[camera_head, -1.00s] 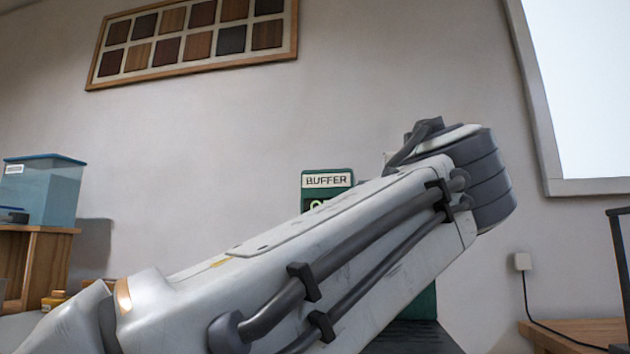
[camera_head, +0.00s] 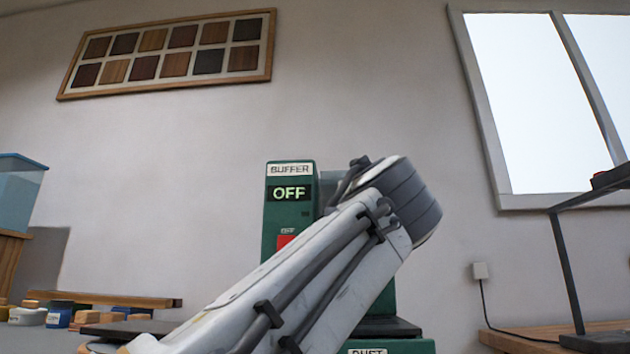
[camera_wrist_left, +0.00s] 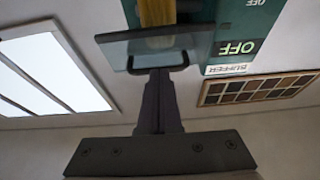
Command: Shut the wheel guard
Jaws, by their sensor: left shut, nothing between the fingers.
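The green buffer machine (camera_head: 278,222) stands behind my left arm in the head view, its display reading OFF. My arm hides much of it, including the wheel. In the left wrist view, which is upside down, the wheel guard (camera_wrist_left: 130,48) is a clear, dark-edged panel. A yellow wheel (camera_wrist_left: 157,14) shows behind and beyond it. My left gripper (camera_wrist_left: 160,74) is shut and empty, its fingertips at the guard's dark edge bar. I cannot tell whether they touch. This gripper is out of sight in the head view. My right gripper is not in view.
A dark metal frame (camera_head: 567,270) stands at the right above a wooden surface. A wall outlet (camera_head: 480,271) with a cord is near it. A window and a sample board hang behind.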

